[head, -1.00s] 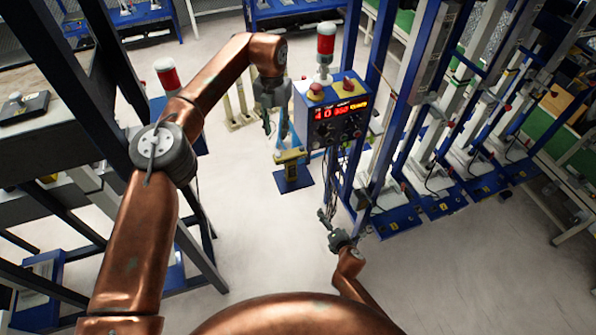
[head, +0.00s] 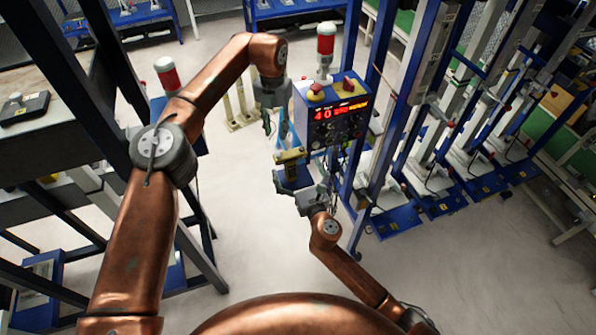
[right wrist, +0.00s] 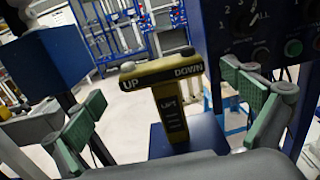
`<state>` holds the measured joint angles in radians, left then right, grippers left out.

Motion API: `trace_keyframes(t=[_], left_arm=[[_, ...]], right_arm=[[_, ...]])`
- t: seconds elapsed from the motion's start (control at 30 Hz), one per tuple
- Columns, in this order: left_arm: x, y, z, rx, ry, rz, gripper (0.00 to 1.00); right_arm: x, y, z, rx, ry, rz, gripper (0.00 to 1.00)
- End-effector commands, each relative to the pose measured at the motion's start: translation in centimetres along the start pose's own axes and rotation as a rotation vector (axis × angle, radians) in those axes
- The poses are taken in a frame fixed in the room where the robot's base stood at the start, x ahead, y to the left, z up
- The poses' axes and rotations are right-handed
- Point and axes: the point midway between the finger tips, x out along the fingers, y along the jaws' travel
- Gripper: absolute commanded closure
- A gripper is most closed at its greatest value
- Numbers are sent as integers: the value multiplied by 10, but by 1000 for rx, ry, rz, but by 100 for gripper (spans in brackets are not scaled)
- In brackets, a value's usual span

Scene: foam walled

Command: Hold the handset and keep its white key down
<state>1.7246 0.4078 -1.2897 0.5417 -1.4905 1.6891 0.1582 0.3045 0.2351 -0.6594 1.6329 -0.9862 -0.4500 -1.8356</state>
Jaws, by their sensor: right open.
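The handset (right wrist: 171,108) is a yellow T-shaped unit with UP and DOWN on its black-edged crossbar. A pale key (right wrist: 128,67) sits on top at the UP end and a dark key (right wrist: 187,51) at the DOWN end. My right gripper (head: 292,181) is open just in front of the handset. In the right wrist view its green-padded fingers stand apart on either side of the handset, with no visible contact. My left gripper (head: 268,122) hangs left of the control box; its finger opening is unclear.
The control box (head: 335,112) with a lit red display and a red-white lamp (head: 326,42) stands behind the handset. Blue test columns (head: 430,160) line the right. A dark frame and bench (head: 50,130) fill the left. The floor (head: 265,245) is clear in the middle.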

Motion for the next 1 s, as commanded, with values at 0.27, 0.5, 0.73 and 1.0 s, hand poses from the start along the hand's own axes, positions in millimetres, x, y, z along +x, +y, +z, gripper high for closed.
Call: trace_keyframes(t=[0.27,0.5,0.73,1.0], left_arm=[[0,0,0,0,0,0,71],[0,0,0,0,0,0,71],[0,0,0,0,0,0,71],[0,0,0,0,0,0,71]], right_arm=[[42,1,0,2,0,0,0],[57,0,0,4,1,0,0],[57,0,0,3,1,0,0],[57,0,-1,3,1,0,17]])
